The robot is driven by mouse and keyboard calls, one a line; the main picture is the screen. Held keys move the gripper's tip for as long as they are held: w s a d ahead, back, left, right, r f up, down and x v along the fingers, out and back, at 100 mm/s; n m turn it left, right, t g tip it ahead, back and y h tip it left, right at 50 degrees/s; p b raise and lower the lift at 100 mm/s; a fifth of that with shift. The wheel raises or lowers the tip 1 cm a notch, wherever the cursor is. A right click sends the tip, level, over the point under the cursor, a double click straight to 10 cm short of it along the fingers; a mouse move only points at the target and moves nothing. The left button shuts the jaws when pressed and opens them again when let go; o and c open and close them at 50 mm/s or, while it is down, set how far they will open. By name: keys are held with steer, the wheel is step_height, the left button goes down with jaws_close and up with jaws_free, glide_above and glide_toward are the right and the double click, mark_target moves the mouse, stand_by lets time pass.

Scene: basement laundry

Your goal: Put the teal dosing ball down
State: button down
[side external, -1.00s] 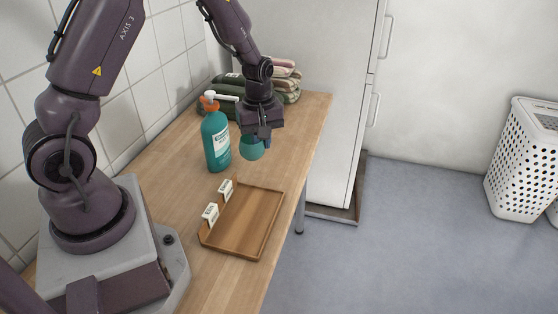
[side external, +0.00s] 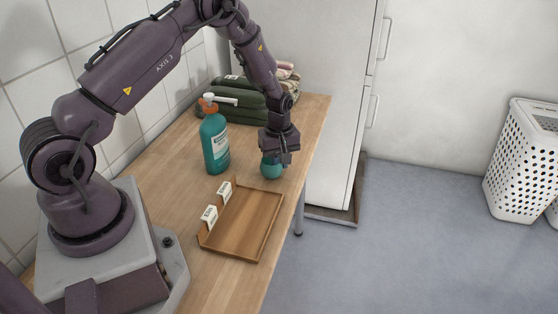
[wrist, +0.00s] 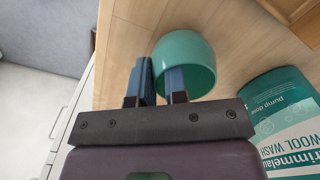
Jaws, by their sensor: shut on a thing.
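The teal dosing ball (side external: 271,171) is a small open cup-like ball, held at its rim by my gripper (side external: 277,159). In the wrist view the ball (wrist: 202,50) has one finger of my gripper (wrist: 160,70) inside its opening and the other outside, closed on its wall. The ball is at or just above the wooden tabletop (side external: 165,170), behind the tray and right of the pump bottle. I cannot tell whether its underside touches the wood.
The teal pump bottle (side external: 215,145) stands close to the left of the ball. A wooden tray (side external: 246,222) with two white labels lies in front, looking empty. Folded towels (side external: 235,100) are stacked behind. The table's right edge is near the ball, beside a white cabinet (side external: 330,120).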

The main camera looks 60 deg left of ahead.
steer(key=shift+f, duration=0.2)
steer(key=c, duration=1.1)
jaws_free()
steer(key=shift+c, duration=0.2)
